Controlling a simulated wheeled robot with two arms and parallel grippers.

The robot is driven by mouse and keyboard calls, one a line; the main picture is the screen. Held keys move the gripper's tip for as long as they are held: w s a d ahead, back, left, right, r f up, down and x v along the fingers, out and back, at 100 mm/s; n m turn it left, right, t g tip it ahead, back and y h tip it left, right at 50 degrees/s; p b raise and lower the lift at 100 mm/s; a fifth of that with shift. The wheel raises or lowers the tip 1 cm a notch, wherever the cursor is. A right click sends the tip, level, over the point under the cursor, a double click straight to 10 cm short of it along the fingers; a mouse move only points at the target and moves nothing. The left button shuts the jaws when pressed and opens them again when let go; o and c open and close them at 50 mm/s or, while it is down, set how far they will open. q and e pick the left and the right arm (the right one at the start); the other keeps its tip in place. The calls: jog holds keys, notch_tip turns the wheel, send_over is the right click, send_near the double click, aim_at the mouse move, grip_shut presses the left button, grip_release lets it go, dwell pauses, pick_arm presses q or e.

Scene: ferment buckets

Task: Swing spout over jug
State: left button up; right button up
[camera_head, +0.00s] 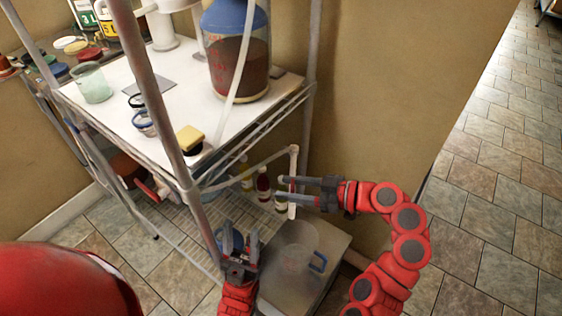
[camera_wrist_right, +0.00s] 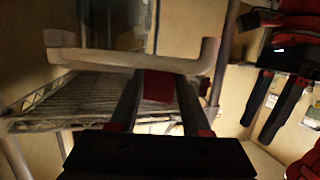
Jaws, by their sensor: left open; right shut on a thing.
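The pale spout (camera_head: 272,158) runs out from under the shelf top and bends down at its right end. My right gripper (camera_head: 290,190) is shut on the down-turned part; the right wrist view shows the spout (camera_wrist_right: 120,59) crossing at the fingertips (camera_wrist_right: 158,95).
The jug stands on a low grey stand (camera_head: 322,290). A wire rack's white top (camera_head: 175,100) bears a large blue-topped vessel (camera_head: 240,60), a glass beaker (camera_head: 92,83) and a yellow sponge (camera_head: 190,137). Bottles (camera_head: 263,182) stand on the lower shelf. Tiled floor (camera_head: 500,200) at right is clear.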

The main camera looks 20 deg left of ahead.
jog(key=shift+s, duration=0.15)
jog(key=shift+d+g+p, duration=0.3)
jog(key=shift+g, duration=0.1)
jog(key=shift+c, duration=0.2)
jog(key=shift+w+d+n+g, duration=0.3)
jog(key=shift+d+n, duration=0.1)
jog(key=shift+d, duration=0.2)
jog(key=o, duration=1.1)
jog(key=shift+d+r, duration=0.1)
jog(key=p+v, duration=0.5)
jog(key=v, duration=0.2)
